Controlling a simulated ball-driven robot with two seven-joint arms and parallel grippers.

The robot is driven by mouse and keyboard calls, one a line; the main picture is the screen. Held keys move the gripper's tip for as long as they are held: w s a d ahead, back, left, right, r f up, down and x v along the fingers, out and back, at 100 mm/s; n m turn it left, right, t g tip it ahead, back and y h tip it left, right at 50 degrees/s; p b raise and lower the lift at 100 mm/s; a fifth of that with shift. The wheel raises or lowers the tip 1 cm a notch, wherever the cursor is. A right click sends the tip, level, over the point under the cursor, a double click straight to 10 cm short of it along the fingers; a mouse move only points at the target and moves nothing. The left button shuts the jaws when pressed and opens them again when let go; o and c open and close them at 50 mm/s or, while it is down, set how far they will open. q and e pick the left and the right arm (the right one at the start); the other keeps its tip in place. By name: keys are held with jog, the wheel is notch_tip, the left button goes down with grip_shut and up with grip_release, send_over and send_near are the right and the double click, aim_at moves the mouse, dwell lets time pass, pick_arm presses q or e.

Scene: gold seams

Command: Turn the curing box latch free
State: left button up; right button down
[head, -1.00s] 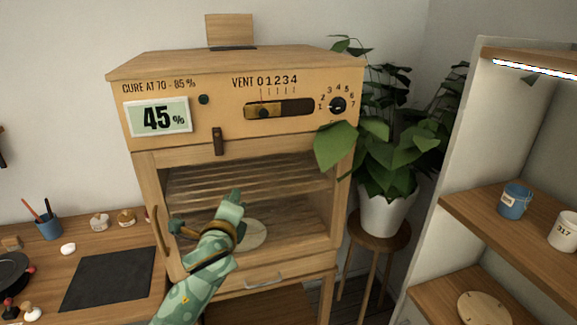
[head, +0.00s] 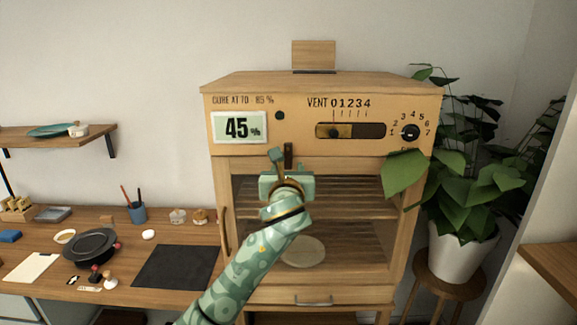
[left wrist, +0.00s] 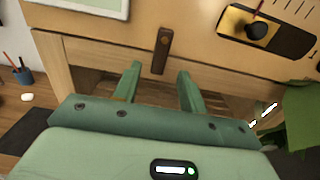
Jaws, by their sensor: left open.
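The curing box (head: 300,92) is a wooden cabinet with a slatted interior seen through its front. Its latch (head: 288,155) is a small dark brown bar, upright, at the top edge of the door. The latch also shows in the left wrist view (left wrist: 162,50), pinned near its upper end. My left gripper (head: 277,163) is in front of the door top, its fingers pointing up at the latch. In the left wrist view the open fingers (left wrist: 158,78) lie on either side of and below the latch, with nothing between them. My right gripper is not in view.
The panel carries a 45% display (head: 238,127), a vent slider (head: 350,131) and a dial (head: 410,132). A potted plant (head: 462,250) stands close at right, a leaf overlapping the box. A workbench (head: 120,275) with a black mat and tools is at left.

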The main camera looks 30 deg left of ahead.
aim_at(288, 158)
pick_arm(q)
jog(key=x, duration=0.3)
jog(key=shift+s+a, duration=0.1)
jog(key=shift+a+r, duration=0.15)
jog(key=shift+a, duration=0.05)
jog(key=shift+w, duration=0.6)
grip_shut()
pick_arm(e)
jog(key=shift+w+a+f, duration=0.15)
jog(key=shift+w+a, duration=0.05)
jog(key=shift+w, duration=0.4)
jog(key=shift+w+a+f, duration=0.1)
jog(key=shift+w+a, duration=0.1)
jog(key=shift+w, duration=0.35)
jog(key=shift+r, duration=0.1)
